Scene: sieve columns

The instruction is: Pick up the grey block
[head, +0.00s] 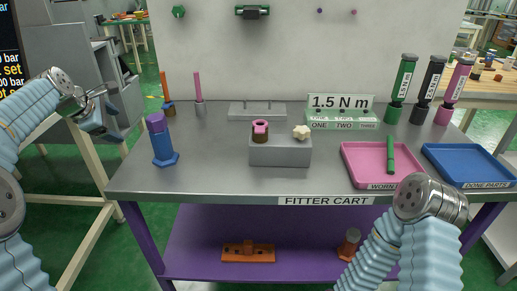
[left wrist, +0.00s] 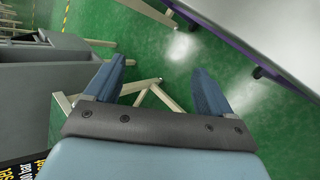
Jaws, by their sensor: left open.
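The grey block (head: 280,154) stands on the grey top of the fitter cart (head: 220,180), near the middle of its front half. A dark ring with a pink part (head: 260,131) and a cream star-shaped knob (head: 301,132) sit on top of it. My left gripper (head: 106,112) is open and empty, off the cart's left side and well apart from the block. In the left wrist view its two blue fingers (left wrist: 158,75) are spread over green floor. My right arm shows at the lower right; its gripper is not visible.
A blue bolt-like piece (head: 164,145) stands at the cart's left. A grey fixture (head: 257,110) and a "1.5 N m" sign (head: 340,103) stand behind the block.

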